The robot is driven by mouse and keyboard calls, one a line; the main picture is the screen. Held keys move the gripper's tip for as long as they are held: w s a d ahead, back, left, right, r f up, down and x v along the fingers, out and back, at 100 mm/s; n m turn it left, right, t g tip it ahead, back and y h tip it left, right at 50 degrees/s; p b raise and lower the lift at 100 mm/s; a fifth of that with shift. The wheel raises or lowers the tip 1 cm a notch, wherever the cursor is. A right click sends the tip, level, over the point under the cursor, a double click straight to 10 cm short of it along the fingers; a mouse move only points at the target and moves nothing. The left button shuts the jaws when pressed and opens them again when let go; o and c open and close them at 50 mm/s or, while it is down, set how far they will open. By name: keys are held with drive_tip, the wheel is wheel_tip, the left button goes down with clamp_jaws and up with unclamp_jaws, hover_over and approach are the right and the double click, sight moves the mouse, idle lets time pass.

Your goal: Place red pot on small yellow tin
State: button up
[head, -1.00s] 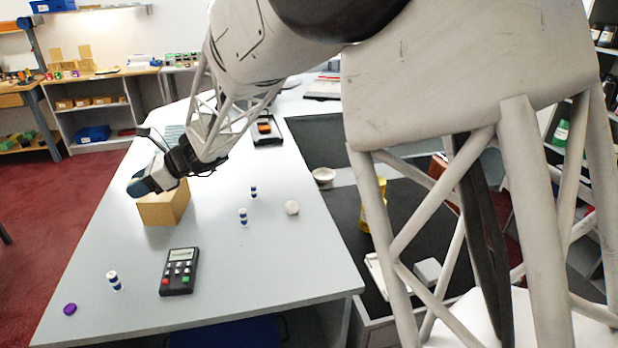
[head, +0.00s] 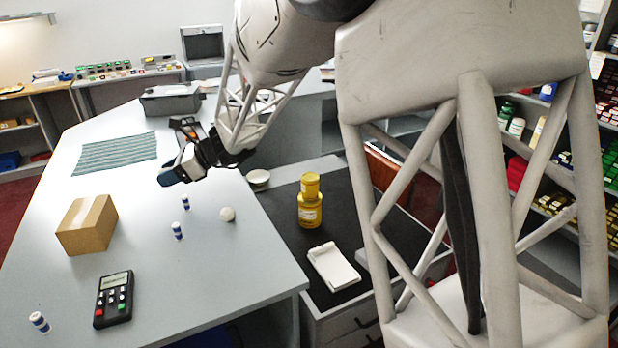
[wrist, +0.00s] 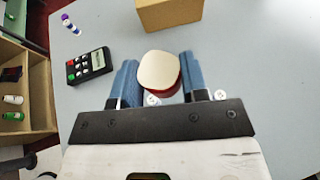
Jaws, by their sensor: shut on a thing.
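My gripper (head: 170,176) is raised over the pale counter, beyond the cardboard box. In the wrist view, its blue fingers (wrist: 158,78) are shut on the red pot (wrist: 176,87), which shows a broad whitish top and a red side. The pot cannot be made out in the head view. The small yellow tin (head: 310,183) stands on top of a larger yellow tin (head: 310,212) on the dark surface, to the right of my gripper and apart from it.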

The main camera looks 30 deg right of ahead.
drive_tip(key=s+d+m+t+h, duration=0.15)
drive_tip(key=s+d, duration=0.25)
drive_tip(key=d, duration=0.8)
drive_tip(key=s+d+m+t+h, duration=0.1)
drive_tip(key=s+d+m+t, duration=0.15)
drive_tip(key=d, duration=1.05)
drive_tip(key=s+d+m+t+h, duration=0.15)
drive_tip(key=s+d, duration=0.25)
drive_tip(key=d, duration=0.8)
wheel_tip(320, 180, down, 8)
drive_tip(key=shift+r+y, duration=0.2)
drive_tip(key=shift+y, duration=0.2)
drive_tip(key=shift+d+t, duration=0.1)
drive_tip(key=shift+t, duration=0.15)
hover_over(313, 177)
drive_tip(key=shift+w+f, duration=0.15)
drive_tip(key=shift+f, duration=0.6)
drive_tip(key=shift+f, duration=1.75)
drive_tip(key=shift+f, duration=0.1)
